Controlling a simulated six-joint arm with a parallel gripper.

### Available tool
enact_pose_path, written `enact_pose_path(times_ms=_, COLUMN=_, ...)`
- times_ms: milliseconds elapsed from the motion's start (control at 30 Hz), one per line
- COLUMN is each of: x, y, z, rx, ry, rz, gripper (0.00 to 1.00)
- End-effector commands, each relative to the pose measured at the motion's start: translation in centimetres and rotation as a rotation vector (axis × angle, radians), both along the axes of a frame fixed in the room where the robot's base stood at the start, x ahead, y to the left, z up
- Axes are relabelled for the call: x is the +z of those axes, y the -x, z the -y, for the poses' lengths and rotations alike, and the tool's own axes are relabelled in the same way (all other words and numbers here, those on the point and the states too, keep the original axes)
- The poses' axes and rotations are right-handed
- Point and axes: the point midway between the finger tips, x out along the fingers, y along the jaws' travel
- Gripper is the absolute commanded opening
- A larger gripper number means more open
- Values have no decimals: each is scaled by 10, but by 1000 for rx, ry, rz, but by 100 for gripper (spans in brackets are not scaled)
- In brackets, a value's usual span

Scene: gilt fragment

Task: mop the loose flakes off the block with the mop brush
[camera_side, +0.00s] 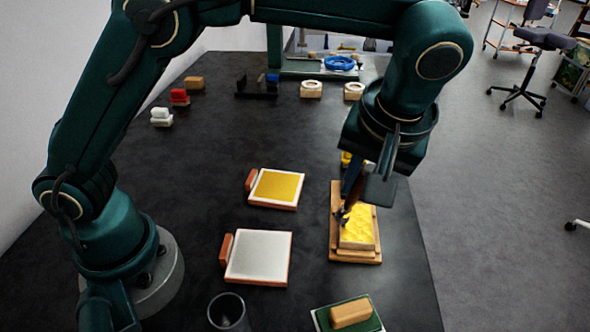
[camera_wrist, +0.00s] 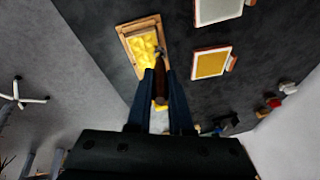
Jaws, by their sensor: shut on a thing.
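The block (camera_side: 357,232) has a yellow, gilt-looking, uneven top and sits in a wooden tray (camera_side: 335,222) at the right of the table. In the wrist view the block (camera_wrist: 139,44) shows beyond my fingers. My gripper (camera_side: 357,190) is above the far half of the block, shut on the mop brush (camera_wrist: 160,80), which has a brown handle. The brush's dark tip (camera_side: 342,217) is at the block's left side, over or on the yellow top; I cannot tell whether it touches. Single loose flakes are too small to make out.
A board with a yellow sheet (camera_side: 277,186) and a board with a pale sheet (camera_side: 259,257) lie left of the block. A dark cup (camera_side: 228,311) and a green pad with a tan block (camera_side: 351,313) stand nearer. Several small items line the back.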

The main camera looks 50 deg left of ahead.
Motion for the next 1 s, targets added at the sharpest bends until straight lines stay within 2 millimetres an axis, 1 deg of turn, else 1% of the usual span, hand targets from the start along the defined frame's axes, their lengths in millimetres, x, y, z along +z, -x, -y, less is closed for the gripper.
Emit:
enact_pose_path(times_ms=433, x=0, y=-29, z=-30, rx=2, ry=-1, rz=0, gripper=0)
enact_pose_path(times_ms=500, x=0, y=-22, z=-22, rx=-4, ry=0, rz=0, gripper=0)
enact_pose_path(times_ms=1000, x=0, y=10, z=11, rx=-4, ry=0, rz=-1, gripper=0)
